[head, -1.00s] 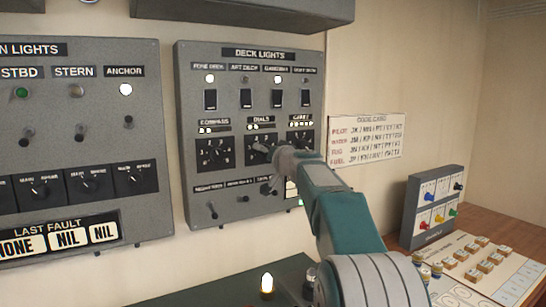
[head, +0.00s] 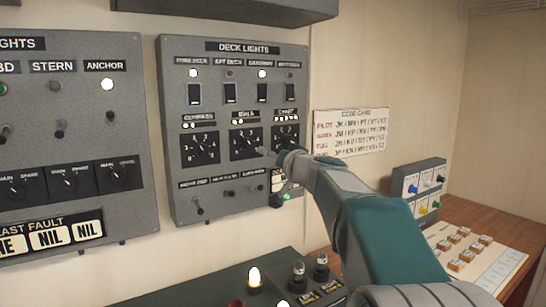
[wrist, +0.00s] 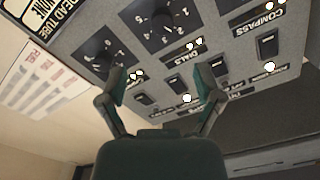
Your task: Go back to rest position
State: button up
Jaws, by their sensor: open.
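My gripper (head: 268,174) is in front of the lower right part of the DECK LIGHTS panel (head: 178,120) in the head view. It covers part of the rightmost rotary dial and the panel's lower right corner. In the wrist view my gripper (wrist: 163,85) has its two fingers spread wide with nothing between them. The panel (wrist: 150,65) shows behind and between the fingers, tilted in the picture. Whether a finger touches the panel is hard to tell, but a gap seems to show in the wrist view. My arm reaches in from the lower right of the head view.
Another grey panel (head: 75,140) is on the wall at left. A code card (head: 352,130) hangs right of the DECK LIGHTS panel. A small switch box (head: 416,183) and a board of blocks (head: 470,258) are on the wooden desk at right. Lamps (head: 254,279) stand on the console below.

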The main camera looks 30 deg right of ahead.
jog(key=s+a+f+n+g+y, duration=0.1)
jog(key=s+a+f+g, duration=0.1)
jog(key=s+a+f, duration=0.3)
jog(key=s+a+f+n+g+y, duration=0.2)
jog(key=s+a, duration=0.2)
jog(key=a, duration=0.4)
jog(key=s+a+f+n+g+y, duration=0.1)
jog(key=s+a+f+g, duration=0.25)
jog(key=a, duration=0.25)
jog(key=s+f+g+h, duration=0.2)
jog(key=s+f, duration=0.6)
jog(key=s, duration=0.2)
jog(key=s+a+f+n+g+h, duration=0.1)
jog(key=s+f+g+h, duration=0.1)
jog(key=s+f, duration=0.6)
jog(key=shift+s+a+n+g+h, duration=0.3)
jog(key=shift+s+g, duration=0.15)
jog(key=shift+s, duration=0.7)
jog(key=shift+r, duration=0.1)
